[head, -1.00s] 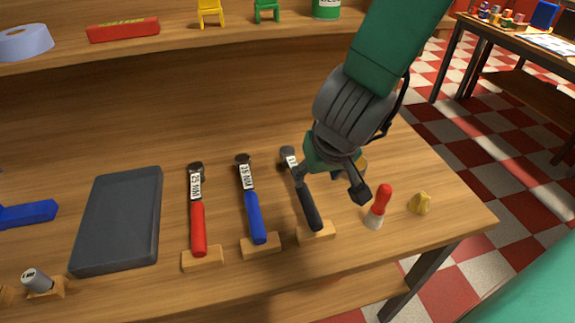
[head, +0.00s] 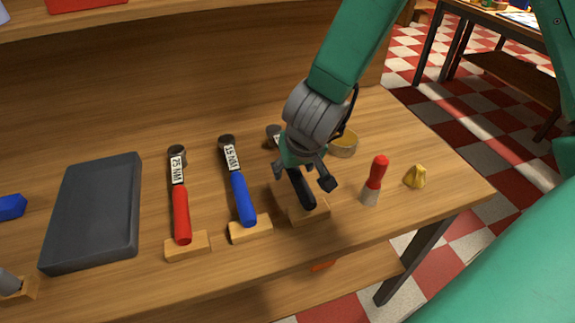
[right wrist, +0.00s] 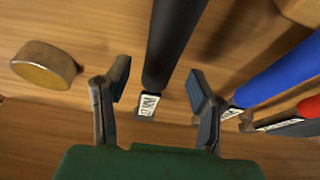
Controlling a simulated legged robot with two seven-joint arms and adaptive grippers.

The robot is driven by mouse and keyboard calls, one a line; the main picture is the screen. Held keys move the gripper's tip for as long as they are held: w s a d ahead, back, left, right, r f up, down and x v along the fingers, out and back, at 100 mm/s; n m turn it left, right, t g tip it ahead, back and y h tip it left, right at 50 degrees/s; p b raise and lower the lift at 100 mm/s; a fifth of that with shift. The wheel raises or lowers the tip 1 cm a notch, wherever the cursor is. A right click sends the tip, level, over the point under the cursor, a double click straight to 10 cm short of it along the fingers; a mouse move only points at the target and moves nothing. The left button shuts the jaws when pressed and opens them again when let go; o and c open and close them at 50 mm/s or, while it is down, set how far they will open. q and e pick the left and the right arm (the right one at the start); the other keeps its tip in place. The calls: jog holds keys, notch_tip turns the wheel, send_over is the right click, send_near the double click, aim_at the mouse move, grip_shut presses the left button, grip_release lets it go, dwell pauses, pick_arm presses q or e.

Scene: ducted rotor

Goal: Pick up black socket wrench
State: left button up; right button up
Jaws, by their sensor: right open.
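The black socket wrench (head: 303,190) lies on the bench with its handle end on a small wooden block (head: 312,214). In the head view my right gripper (head: 307,179) hangs over it and hides its middle. In the right wrist view the black handle (right wrist: 167,45) runs between the two spread fingers of my right gripper (right wrist: 158,92), apart from both. The gripper is open and holds nothing. My left gripper is not in view.
A blue wrench (head: 241,195) and a red wrench (head: 181,210) lie to the left on blocks. A dark tray (head: 92,212) is further left. A red-handled tool (head: 376,178), a yellow piece (head: 415,176) and a round yellowish object (head: 344,144) are to the right.

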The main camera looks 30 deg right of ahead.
jog(key=shift+x, duration=1.1)
jog(key=shift+d+r, duration=0.1)
jog(key=shift+d, duration=0.1)
jog(key=shift+c, duration=0.4)
grip_shut()
jog(key=shift+a, duration=0.1)
